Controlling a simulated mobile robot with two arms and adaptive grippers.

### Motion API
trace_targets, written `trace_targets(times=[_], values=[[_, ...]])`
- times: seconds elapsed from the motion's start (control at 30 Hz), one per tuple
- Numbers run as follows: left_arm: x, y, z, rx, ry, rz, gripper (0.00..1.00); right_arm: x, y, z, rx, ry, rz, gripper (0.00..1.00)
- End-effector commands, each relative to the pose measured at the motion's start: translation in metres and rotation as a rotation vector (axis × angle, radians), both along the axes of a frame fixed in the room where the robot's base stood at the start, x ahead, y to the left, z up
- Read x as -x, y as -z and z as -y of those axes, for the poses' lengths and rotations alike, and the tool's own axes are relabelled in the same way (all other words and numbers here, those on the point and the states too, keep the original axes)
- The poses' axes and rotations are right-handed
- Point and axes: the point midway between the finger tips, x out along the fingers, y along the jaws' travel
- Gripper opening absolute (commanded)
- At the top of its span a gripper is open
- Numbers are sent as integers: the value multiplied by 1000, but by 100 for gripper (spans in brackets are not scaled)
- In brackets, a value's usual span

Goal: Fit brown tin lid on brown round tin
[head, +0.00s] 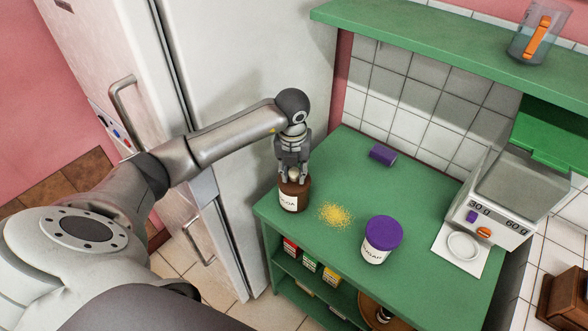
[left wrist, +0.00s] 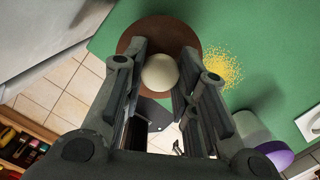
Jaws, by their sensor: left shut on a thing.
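The brown round tin (head: 291,199), with a white label, stands at the left front corner of the green counter. The brown tin lid (left wrist: 184,30) shows in the left wrist view as a brown disc with a pale round knob (left wrist: 160,71). My left gripper (head: 293,180) points down over the tin, and its fingers are shut on the lid's knob. The lid is at the tin's mouth; the fingers partly hide it, and I cannot tell whether it is fully seated. The left wrist view also shows the gripper (left wrist: 160,85). My right gripper is not in view.
Yellow crumbs (head: 336,215) lie right of the tin. A white tin with a purple lid (head: 383,232) stands further right, and a purple cylinder (head: 383,154) lies behind. A scale (head: 499,207) stands at right. A green shelf (head: 430,37) runs above; the fridge (head: 245,70) is at left.

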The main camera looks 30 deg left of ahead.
Motion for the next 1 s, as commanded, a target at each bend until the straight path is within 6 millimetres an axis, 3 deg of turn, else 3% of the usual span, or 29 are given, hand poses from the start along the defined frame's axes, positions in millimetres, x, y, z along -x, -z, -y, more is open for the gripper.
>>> trace_targets(times=[0.43, 0.47, 0.63, 1.0], values=[[0, 3, 0, 0, 0, -1, 4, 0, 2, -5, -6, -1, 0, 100], [0, 3, 0, 0, 0, -1, 30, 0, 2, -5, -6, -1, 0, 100], [0, 3, 0, 0, 0, -1, 52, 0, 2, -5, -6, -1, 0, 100], [0, 2, 0, 0, 0, 0, 52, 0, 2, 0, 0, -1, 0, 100]])
